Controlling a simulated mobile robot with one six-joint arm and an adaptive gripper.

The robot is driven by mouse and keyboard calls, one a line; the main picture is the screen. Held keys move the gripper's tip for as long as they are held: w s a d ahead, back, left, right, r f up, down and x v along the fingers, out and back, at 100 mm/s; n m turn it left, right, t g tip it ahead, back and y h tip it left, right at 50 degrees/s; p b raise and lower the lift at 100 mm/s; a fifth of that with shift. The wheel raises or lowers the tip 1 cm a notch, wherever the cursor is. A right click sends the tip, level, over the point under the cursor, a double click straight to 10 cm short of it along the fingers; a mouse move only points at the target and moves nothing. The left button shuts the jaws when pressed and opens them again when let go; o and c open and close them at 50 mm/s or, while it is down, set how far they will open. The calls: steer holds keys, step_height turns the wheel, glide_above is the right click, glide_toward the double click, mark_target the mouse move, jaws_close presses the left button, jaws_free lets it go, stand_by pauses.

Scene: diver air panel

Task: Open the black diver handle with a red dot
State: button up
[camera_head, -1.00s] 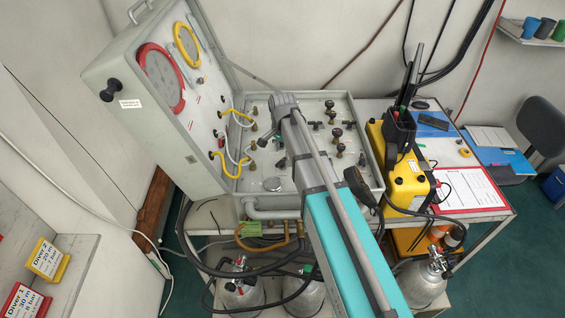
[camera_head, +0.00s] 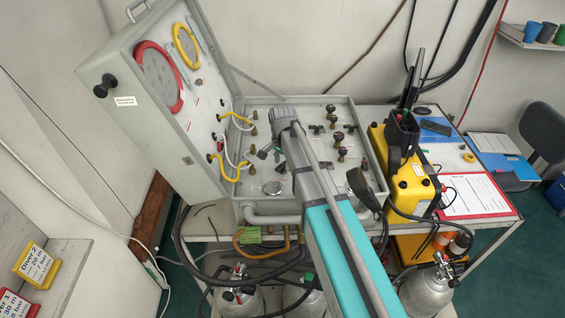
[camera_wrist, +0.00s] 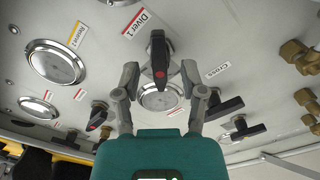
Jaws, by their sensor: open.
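In the wrist view, a black handle with a red dot (camera_wrist: 159,55) stands on the grey panel (camera_wrist: 240,40) beside the "Diver 1" label (camera_wrist: 147,22). It points along the view's up-down direction. My gripper (camera_wrist: 164,82) is open, with one finger on each side of the handle's lower part. I see gaps on both sides; depth to the handle is hard to tell. In the head view, my arm covers most of the gripper and this handle.
Other black handles stand close by, one at left with a red mark (camera_wrist: 97,116) and a "Cross" one (camera_wrist: 222,106) at right. Brass fittings (camera_wrist: 304,58) sit at far right. The raised case lid (camera_head: 150,100) and yellow box (camera_head: 405,180) flank my arm.

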jaws_close()
steer(key=shift+n, duration=0.5)
steer(key=n, duration=0.3)
steer(key=shift+n, duration=2)
jaws_free()
